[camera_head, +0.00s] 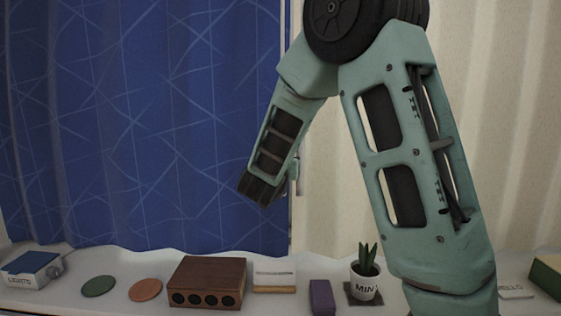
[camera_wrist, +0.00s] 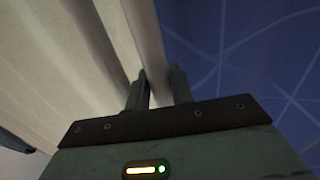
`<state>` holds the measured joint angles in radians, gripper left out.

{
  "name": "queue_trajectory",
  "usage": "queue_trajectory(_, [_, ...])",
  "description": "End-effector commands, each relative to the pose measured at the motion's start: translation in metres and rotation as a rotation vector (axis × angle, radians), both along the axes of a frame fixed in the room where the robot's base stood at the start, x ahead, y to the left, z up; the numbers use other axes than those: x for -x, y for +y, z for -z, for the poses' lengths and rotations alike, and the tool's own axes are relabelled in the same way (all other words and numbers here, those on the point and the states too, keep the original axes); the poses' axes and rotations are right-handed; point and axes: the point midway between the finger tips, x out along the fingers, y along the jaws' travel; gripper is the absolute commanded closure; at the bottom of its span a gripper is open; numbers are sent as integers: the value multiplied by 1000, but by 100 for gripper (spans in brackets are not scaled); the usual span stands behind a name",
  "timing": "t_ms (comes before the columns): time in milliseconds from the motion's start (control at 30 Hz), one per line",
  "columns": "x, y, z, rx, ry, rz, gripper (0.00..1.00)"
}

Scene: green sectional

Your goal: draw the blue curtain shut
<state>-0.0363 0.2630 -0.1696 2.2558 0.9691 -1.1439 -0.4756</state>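The blue curtain (camera_head: 140,120), patterned with pale crossing lines, covers the left half of the head view. Its pale right edge runs upright just right of my gripper (camera_head: 265,190). In the wrist view the blue cloth (camera_wrist: 250,50) lies on the right, with a pale upright strip along its edge. The exact contact is dark and partly hidden.
Cream pleated cloth (camera_head: 330,190) hangs on the right. Below runs a white ledge (camera_head: 140,262) with a blue-topped box (camera_head: 30,268), green disc (camera_head: 98,286), orange disc (camera_head: 145,290), brown wooden block (camera_head: 207,282), purple block (camera_head: 321,297) and potted plant (camera_head: 366,282).

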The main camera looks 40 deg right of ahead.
Motion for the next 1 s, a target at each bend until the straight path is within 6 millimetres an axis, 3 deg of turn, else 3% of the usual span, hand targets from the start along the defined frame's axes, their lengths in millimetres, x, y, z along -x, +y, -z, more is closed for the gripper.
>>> queue_trajectory(67, [3, -4, 0, 1, 1, 13, 59])
queue_trajectory(467, [6, 7, 1, -1, -1, 4, 59])
queue_trajectory(1000, [72, 105, 2, 0, -1, 2, 59])
